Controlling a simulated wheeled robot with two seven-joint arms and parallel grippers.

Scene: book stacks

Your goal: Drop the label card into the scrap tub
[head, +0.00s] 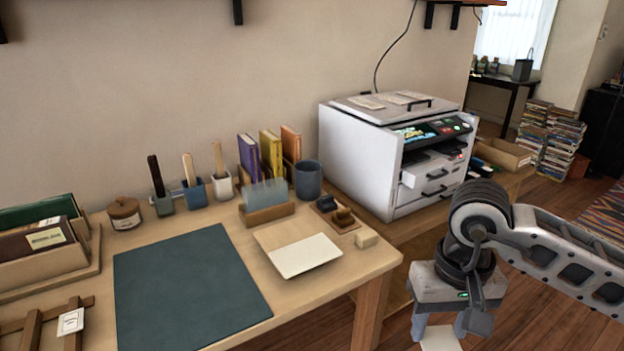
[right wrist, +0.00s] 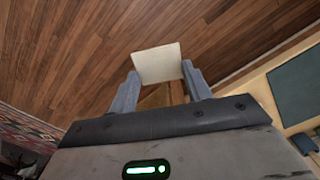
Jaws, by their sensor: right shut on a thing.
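A cream card (right wrist: 157,63), which looks like the label card, is held between the two fingers of my right gripper (right wrist: 160,74). In the head view my right gripper (head: 441,329) hangs past the right edge of the desk, over the wooden floor. The card (head: 441,340) shows there at the bottom edge, partly cut off. A dark blue-grey round tub (head: 308,179) stands upright at the back of the desk; it may be the scrap tub. My gripper is apart from it, to its right and nearer the camera. My left gripper is not in view.
The desk (head: 345,277) holds a dark mat (head: 186,288), a pale pad (head: 304,255), a stamp tray (head: 335,214), a card holder (head: 267,211) and several pen cups. A white printer (head: 358,160) stands behind my right arm. Book stacks (head: 556,147) stand farther back.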

